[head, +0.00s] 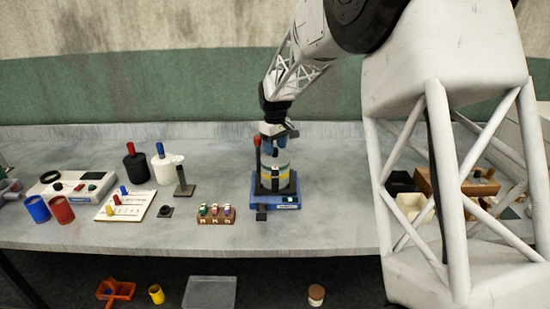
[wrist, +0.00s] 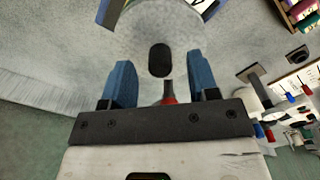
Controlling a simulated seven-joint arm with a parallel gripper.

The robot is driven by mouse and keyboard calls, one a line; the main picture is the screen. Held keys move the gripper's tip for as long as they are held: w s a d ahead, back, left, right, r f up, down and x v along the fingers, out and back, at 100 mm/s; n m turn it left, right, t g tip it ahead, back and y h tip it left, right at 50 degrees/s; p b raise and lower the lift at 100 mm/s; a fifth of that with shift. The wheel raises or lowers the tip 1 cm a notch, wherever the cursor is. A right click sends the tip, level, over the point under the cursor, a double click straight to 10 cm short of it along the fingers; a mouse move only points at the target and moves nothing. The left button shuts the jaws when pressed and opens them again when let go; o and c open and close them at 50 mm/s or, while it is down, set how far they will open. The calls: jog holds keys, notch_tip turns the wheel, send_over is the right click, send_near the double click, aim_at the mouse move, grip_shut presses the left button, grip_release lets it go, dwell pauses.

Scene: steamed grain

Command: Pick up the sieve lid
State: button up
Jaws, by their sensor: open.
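The sieve lid (wrist: 160,28) shows in the wrist view as a pale round disc with a dark oval knob (wrist: 160,60) on top. In the head view the sieve stack (head: 274,175) stands on a blue-based shaker (head: 276,201), with the lid largely hidden by my gripper (head: 279,140). In the wrist view my gripper (wrist: 159,68) is open, its blue fingers apart on the left and right of the knob, holding nothing. I cannot tell how far the fingertips are above the lid.
A red-topped post (head: 257,143) rises close beside the stack. Left of the shaker are a rack of small coloured items (head: 216,213), a stand (head: 183,180), black (head: 135,168) and white (head: 163,168) canisters, and blue (head: 37,209) and red (head: 61,209) cups.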

jog(key=shift+f, duration=0.85)
grip_shut()
jog(key=shift+r, duration=0.15)
jog(key=shift+s+r, duration=0.1)
jog(key=shift+r, duration=1.6)
jog(key=s+d+r, duration=0.1)
jog(key=s+d, duration=0.2)
jog(key=s, duration=1.2)
jog(key=shift+s+r, duration=0.15)
jog(key=shift+s, duration=0.1)
jog(key=shift+d, duration=0.1)
